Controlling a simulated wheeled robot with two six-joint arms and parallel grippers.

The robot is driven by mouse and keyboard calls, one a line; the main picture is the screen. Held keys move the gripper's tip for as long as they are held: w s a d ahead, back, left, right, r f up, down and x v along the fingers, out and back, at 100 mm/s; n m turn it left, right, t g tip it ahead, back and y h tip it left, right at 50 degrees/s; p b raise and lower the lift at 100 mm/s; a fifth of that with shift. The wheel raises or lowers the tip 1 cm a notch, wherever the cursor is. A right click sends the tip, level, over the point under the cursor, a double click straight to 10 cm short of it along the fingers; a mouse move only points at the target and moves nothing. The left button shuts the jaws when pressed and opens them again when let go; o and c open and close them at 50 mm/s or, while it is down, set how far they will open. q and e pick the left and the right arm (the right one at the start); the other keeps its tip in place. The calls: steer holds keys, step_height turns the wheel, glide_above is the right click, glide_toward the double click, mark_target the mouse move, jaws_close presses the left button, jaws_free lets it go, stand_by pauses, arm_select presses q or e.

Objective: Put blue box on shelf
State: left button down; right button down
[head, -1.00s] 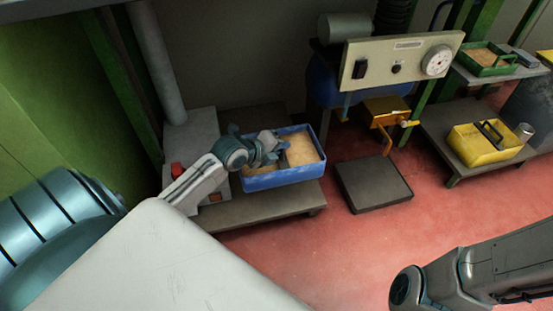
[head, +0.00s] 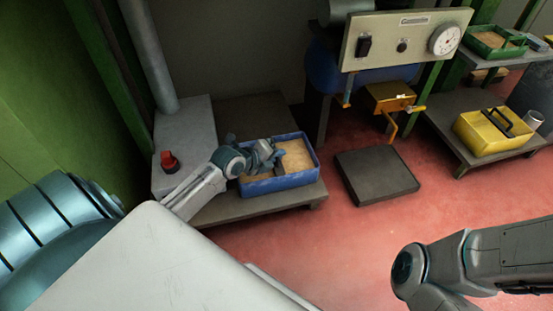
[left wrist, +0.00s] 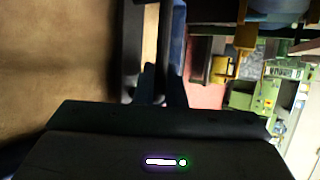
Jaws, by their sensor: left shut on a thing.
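The blue box (head: 284,182) is an open tray with a tan, cork-coloured inside, in the middle of the head view. It is over the front part of a low grey platform (head: 240,110); I cannot tell whether it touches it. My left gripper (head: 268,156) reaches in from the left and is shut on the box at its dark handle, which the gripper partly hides. The left wrist view shows the gripper's fingers (left wrist: 150,92) close up against the tan inside (left wrist: 55,60). A two-level shelf stands at the right, with a lower board (head: 458,140) and an upper board (head: 500,60).
A yellow box (head: 480,138) and a metal cup (head: 533,119) stand on the lower board; a green box (head: 490,44) is on the upper one. A machine with a dial panel (head: 405,40) and a dark floor block (head: 376,174) lie between. Red floor (head: 350,235) is clear in front.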

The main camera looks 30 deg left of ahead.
arm_select(q)
steer(key=shift+r, duration=0.1)
steer(key=shift+f, duration=0.2)
steer(key=c, duration=1.5)
jaws_free()
